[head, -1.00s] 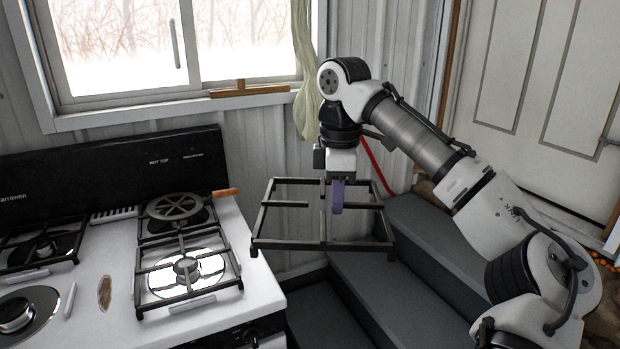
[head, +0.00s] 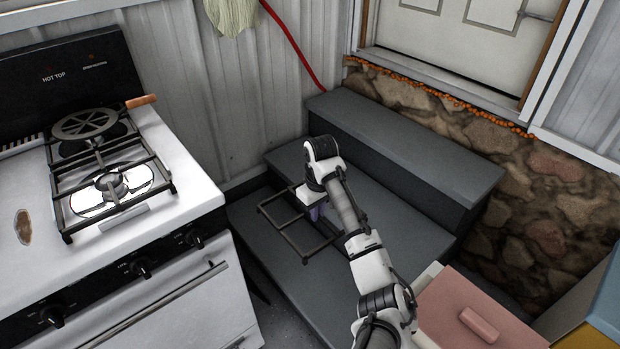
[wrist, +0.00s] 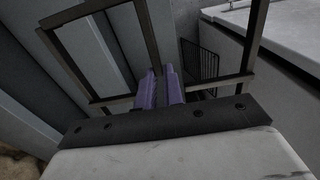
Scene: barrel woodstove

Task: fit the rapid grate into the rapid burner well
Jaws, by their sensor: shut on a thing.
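My gripper (head: 317,213) is over the grey steps, to the right of the stove, with its purple fingers pointing down. It is shut on a bar of a dark open-frame grate (head: 281,234). The grate extends to the left and front of the fingers, partly hidden by my arm; I cannot tell whether it touches the step. In the wrist view, the purple fingers (wrist: 163,88) close on a crossbar and the grate (wrist: 258,38) spreads out beyond them. The stove's left-hand burners are outside the head view, and no empty burner well can be made out.
The white stove (head: 180,205) carries another dark grate (head: 163,172) over its right front burner and a round trivet (head: 86,123) behind. Grey steps (head: 400,140) rise to a door. A pink box (head: 475,318) stands at the lower right, close to my arm.

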